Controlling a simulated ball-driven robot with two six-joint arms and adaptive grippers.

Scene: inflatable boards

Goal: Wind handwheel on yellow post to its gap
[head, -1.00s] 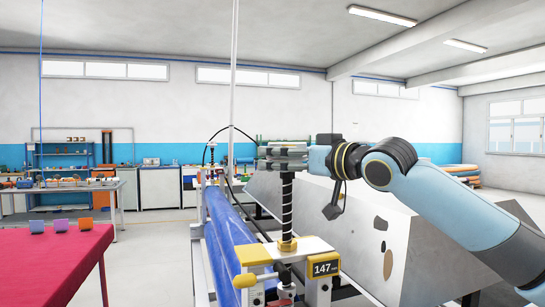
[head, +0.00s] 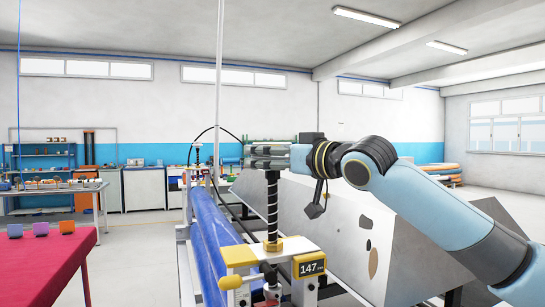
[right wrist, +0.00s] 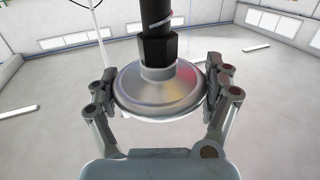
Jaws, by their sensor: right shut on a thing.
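The yellow post (head: 238,256) stands at lower middle in the head view, with a small display reading 147 (head: 310,268). A black threaded spindle (head: 272,208) rises upright from a brass collar (head: 272,245) on it. My right gripper (head: 268,156) is at the spindle's top, reaching in from the right. In the right wrist view the round silver handwheel (right wrist: 158,92) sits between the two fingers of my right gripper (right wrist: 160,84), which is shut on its rim. In the head view the fingers mostly hide the wheel. My left gripper is not in view.
A blue roll (head: 212,235) lies along a frame left of the post. A large grey box-like body (head: 340,225) stands behind and right of it. A red table (head: 45,265) with small coloured blocks is at the left. Floor between is clear.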

